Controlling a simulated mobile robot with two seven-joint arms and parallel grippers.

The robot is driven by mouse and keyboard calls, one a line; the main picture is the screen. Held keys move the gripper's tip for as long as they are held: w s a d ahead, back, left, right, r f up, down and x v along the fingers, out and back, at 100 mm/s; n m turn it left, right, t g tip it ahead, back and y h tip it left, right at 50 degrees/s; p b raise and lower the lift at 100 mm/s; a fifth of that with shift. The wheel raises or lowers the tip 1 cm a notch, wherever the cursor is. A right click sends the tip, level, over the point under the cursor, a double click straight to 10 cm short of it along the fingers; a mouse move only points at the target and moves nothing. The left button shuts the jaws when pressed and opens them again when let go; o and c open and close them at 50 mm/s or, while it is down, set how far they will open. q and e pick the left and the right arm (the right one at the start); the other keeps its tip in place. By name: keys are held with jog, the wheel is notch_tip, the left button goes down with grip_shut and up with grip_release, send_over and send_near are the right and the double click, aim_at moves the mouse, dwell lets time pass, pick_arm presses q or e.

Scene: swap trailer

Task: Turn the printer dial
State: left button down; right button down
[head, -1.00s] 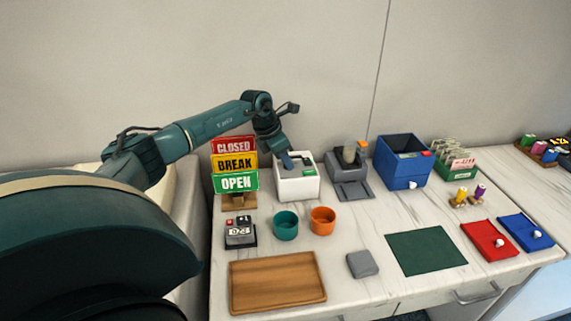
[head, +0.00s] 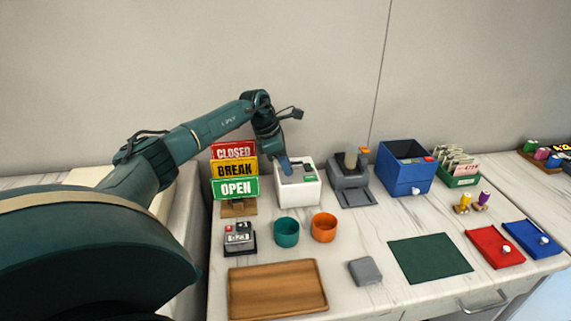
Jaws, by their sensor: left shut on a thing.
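The printer is most likely the white box (head: 299,193) with a dark top recess and a green patch, standing at the back of the counter right of the signs. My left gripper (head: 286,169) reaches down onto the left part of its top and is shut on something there. The gripped part is hidden by the fingers and too small to make out, so I cannot tell how the dial is turned. My right gripper is not in view.
The OPEN, BREAK and CLOSED signs (head: 236,189) stand close left of the white box. A grey device (head: 350,185) and a blue box (head: 405,176) stand to its right. Teal (head: 286,233) and orange (head: 324,228) cups stand in front. A wooden board (head: 277,289) lies at the front.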

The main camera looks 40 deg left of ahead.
pick_arm(q)
jog(key=c, duration=1.3)
grip_release()
jog(key=v, duration=1.3)
jog(key=shift+s+a, duration=0.1)
